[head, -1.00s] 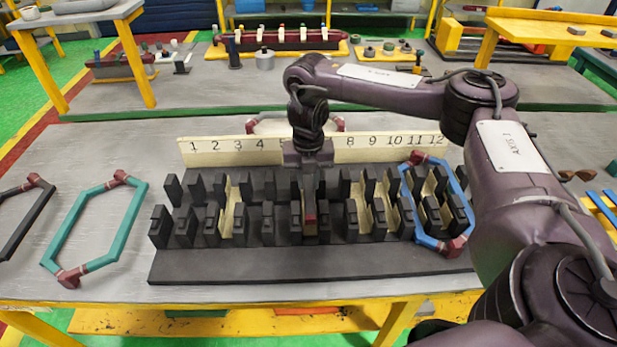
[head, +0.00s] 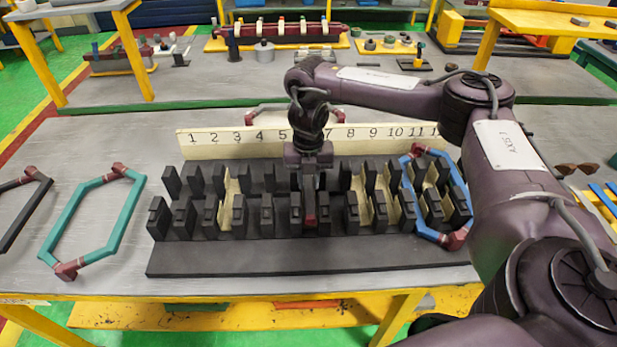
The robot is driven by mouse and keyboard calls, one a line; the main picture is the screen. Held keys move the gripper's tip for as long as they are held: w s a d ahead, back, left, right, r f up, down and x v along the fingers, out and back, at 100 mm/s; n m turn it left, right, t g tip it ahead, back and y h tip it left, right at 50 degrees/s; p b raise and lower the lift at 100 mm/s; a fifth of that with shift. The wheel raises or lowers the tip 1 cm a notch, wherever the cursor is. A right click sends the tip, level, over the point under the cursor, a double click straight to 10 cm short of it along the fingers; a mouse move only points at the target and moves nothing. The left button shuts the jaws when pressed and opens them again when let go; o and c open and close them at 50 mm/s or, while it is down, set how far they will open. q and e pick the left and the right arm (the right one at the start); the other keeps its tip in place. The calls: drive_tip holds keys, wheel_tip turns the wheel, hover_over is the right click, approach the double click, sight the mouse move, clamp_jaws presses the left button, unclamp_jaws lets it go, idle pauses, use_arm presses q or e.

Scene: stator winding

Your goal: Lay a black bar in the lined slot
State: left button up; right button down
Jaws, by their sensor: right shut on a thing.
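The dark slotted block (head: 300,262) stands on the table, with two rows of black posts. Cream liners show in some slots, such as one left of centre (head: 238,212) and one right of centre (head: 362,213). My right gripper (head: 309,182) points down over the middle of the block, near the hidden number 6. It is shut on a dark bar with a dark red end (head: 310,217), which lies front to back between the posts. Whether the bar touches the slot floor, or a liner lies under it, I cannot tell. My left gripper is out of view.
A blue coil (head: 433,236) sits at the block's right end. A teal coil (head: 118,231) and a black coil (head: 17,222) lie left on the table. A cream number board (head: 210,146) stands behind the block, with another coil (head: 262,110) partly hidden behind it.

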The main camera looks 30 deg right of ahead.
sight(308, 183)
drive_tip(key=shift+f+b, duration=0.65)
drive_tip(key=shift+f, duration=0.75)
drive_tip(key=shift+f, duration=0.3)
idle(0.3)
drive_tip(key=c, duration=1.2)
unclamp_jaws()
drive_tip(key=shift+o, duration=0.2)
drive_tip(key=shift+r, duration=0.1)
drive_tip(key=shift+r+p, duration=0.7)
drive_tip(key=shift+p, duration=0.05)
wheel_tip(308, 183, up, 8)
drive_tip(key=p, duration=0.7)
drive_tip(key=shift+f, duration=0.15)
